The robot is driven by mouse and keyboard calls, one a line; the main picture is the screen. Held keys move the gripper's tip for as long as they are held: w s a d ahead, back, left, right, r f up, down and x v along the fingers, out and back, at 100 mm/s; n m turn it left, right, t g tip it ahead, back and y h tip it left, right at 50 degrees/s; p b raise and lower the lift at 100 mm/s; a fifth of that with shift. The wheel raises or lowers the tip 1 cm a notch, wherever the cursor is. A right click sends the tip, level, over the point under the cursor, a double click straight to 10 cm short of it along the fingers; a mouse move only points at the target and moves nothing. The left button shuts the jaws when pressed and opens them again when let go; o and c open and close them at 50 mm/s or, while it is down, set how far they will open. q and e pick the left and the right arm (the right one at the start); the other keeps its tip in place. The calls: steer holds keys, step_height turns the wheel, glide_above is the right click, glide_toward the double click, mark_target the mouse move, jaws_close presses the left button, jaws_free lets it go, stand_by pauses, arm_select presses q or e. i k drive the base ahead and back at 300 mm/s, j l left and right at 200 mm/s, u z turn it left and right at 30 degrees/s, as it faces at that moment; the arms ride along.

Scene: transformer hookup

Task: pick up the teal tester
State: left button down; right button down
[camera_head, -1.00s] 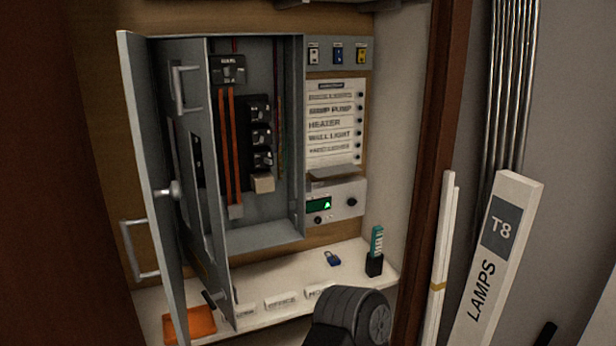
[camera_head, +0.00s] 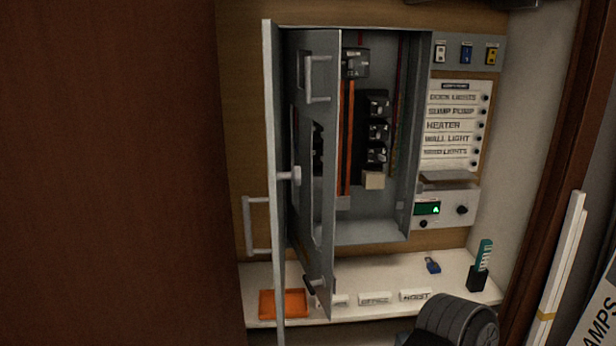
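The teal tester (camera_head: 485,254) stands upright, slightly tilted, in a small black holder (camera_head: 477,279) at the right end of the white shelf. A dark, rounded, ribbed part of my own arm shows at the bottom, in front of the shelf and left of and below the tester. No gripper fingertips are visible, so neither gripper can be seen. Nothing covers the tester.
The grey cabinet (camera_head: 370,232) has its door (camera_head: 272,180) swung out toward me at the left. An orange tray (camera_head: 283,304), several white label blocks (camera_head: 375,299) and a blue padlock (camera_head: 432,265) are on the shelf (camera_head: 400,271).

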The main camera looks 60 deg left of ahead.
mark_target(484, 250)
steer(key=i+j, duration=0.5)
steer(key=i+j+z, duration=0.1)
steer(key=i+j, duration=0.4)
steer(key=j, duration=0.2)
